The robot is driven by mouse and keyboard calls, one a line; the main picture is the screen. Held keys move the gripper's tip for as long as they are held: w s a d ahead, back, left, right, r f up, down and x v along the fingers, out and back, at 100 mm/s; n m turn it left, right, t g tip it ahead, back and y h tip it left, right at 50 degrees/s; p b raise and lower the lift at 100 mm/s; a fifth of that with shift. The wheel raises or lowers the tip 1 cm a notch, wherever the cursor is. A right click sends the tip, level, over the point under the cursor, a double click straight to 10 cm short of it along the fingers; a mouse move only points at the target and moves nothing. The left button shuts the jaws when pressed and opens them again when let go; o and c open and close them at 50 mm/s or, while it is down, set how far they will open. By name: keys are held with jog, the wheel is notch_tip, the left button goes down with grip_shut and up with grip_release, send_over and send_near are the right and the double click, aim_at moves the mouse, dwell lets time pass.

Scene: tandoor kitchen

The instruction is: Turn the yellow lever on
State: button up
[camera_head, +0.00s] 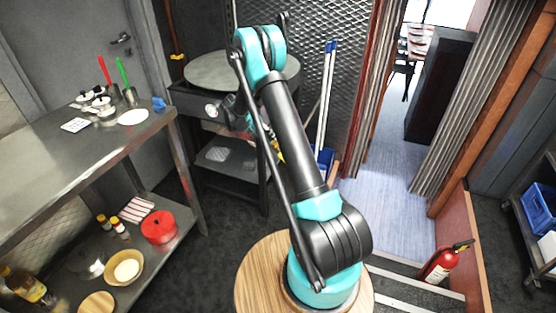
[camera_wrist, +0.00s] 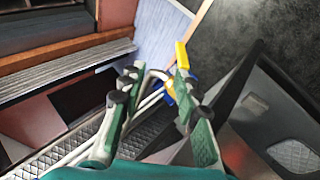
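A small yellow lever (camera_head: 177,57) sits on an orange vertical pipe at the back wall, left of the round-topped stove, in the head view. Its exact angle is too small to tell. My gripper (camera_wrist: 157,80) is open in the wrist view, its two fingers apart with nothing held between them. In the head view my gripper is mostly hidden behind my arm, in front of the stove and to the right of and below the lever. The lever on the pipe cannot be made out in the wrist view.
A round-topped stove (camera_head: 212,72) stands at the back. Mop handles (camera_head: 326,95) and a blue bucket (camera_head: 323,160) are to its right; a yellow piece (camera_wrist: 181,55) shows by the bucket. A steel table (camera_head: 60,165) is at left. A fire extinguisher (camera_head: 440,262) stands at right.

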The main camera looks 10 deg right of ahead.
jog(key=s+d+r+n+y, duration=0.1)
jog(key=s+r+y, duration=0.1)
jog(key=s+r, duration=0.55)
jog(key=s+a+r+n+t+y, duration=0.1)
jog(key=s+r+n+t+y, duration=0.15)
jog(key=s, duration=0.95)
jog(key=s+a+r+n+t+y, duration=0.1)
jog(key=s+r+y, duration=0.25)
jog(key=s, duration=0.95)
jog(key=w+d+f+n+t+y, duration=0.1)
jog(key=w+d+f+n+y, duration=0.25)
jog(key=w, duration=0.75)
jog(key=w+d+f+n+y, duration=0.2)
jog(key=w+f+y, duration=0.15)
jog(key=w, duration=0.65)
jog(key=w+d+f+n+t+y, duration=0.2)
jog(key=w+d+f, duration=0.1)
jog(key=d+f, duration=0.5)
jog(key=w+d+f+n+t+y, duration=0.25)
jog(key=d+f, duration=0.35)
jog(key=f, duration=0.3)
jog(key=w+a+f+g, duration=0.1)
jog(key=w+a+f, duration=0.6)
jog(key=w+a, duration=0.3)
jog(key=a, duration=0.3)
jog(key=shift+w+h, duration=0.15)
jog(key=shift+h, duration=0.2)
